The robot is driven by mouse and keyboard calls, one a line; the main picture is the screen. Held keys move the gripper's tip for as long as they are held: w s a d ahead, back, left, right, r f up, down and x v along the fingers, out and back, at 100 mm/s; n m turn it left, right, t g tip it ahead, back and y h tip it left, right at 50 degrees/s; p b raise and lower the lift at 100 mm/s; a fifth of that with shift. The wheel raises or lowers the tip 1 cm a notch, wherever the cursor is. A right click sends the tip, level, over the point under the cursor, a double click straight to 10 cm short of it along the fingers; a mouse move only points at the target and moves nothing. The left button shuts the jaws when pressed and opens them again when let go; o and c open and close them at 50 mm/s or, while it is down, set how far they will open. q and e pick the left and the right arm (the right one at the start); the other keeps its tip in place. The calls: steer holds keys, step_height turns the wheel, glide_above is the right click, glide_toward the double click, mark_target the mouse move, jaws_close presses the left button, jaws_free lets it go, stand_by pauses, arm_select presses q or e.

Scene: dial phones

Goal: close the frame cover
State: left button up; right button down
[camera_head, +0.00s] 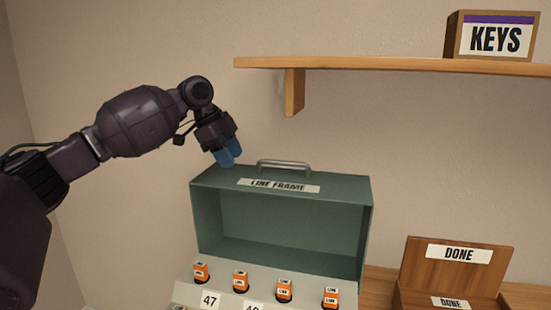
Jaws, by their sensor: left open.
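The frame cover (281,186) is a green, box-shaped hood labelled LINE FRAME, with a grey handle (284,165) on its top. It is tilted up, and its hollow inside faces me. Below it is the pale line frame panel (222,289) with several orange LINE plugs, such as one at the left (201,272). Number tags show below the plugs; one reads 47. My left gripper (229,154) has blue fingertips and is open and empty. It is just above the cover's top left part, left of the handle. My right gripper is not in view.
A wooden shelf (390,66) runs along the wall at upper right and carries a KEYS box (493,37). A wooden DONE box (457,265) with its lid up stands at lower right. The wall space between shelf and cover is free.

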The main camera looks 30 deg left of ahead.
mark_target(274, 161)
arm_select(q)
steer(key=w+d, duration=0.3)
steer(key=w+d+b, duration=0.1)
steer(key=w+d, duration=0.3)
steer(key=shift+d+f, duration=0.15)
steer(key=shift+f, duration=0.05)
steer(key=shift+w+d+f+b, duration=0.15)
steer(key=shift+w+d+b, duration=0.05)
steer(key=shift+w+b, duration=0.1)
steer(key=shift+d+f, duration=0.1)
steer(key=shift+f, duration=0.25)
jaws_close()
